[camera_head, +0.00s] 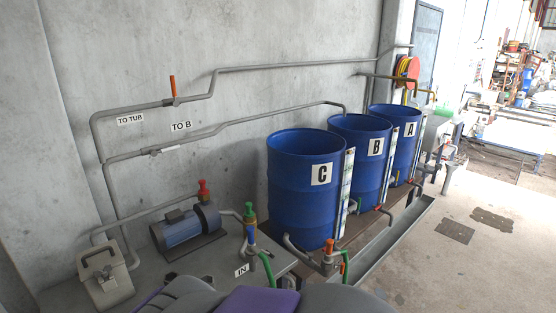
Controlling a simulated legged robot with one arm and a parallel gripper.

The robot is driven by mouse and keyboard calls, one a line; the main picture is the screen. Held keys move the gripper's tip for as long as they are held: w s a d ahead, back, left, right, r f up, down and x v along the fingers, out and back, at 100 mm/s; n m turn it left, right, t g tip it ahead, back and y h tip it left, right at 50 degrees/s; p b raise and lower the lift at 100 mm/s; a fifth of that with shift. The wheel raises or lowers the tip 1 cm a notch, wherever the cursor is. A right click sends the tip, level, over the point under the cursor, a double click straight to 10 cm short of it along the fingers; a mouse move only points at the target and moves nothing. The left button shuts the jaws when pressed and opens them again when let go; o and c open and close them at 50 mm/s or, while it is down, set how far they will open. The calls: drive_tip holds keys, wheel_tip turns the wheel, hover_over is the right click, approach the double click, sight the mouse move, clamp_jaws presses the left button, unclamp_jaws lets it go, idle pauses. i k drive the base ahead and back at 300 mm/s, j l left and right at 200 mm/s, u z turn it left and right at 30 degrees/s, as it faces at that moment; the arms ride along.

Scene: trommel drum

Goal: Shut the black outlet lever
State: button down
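I cannot clearly make out a black outlet lever. Outlet fittings with coloured handles sit low in front of the blue drums: an orange-red handle (329,245) is at the foot of drum C (300,205). A small dark shape (170,277) near the bottom edge, in front of the blue pump (182,228), is too unclear to name. My gripper is not in view; only grey and purple parts of my own body show at the bottom edge.
Drum B (362,128) and drum A (405,118) stand behind drum C on a raised platform. A grey box (104,280) is at lower left. Pipes run along the concrete wall, one with an upright orange lever (172,86). Open floor (440,270) lies to the right.

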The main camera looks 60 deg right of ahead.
sight(300, 248)
drive_tip(key=z, duration=2.45)
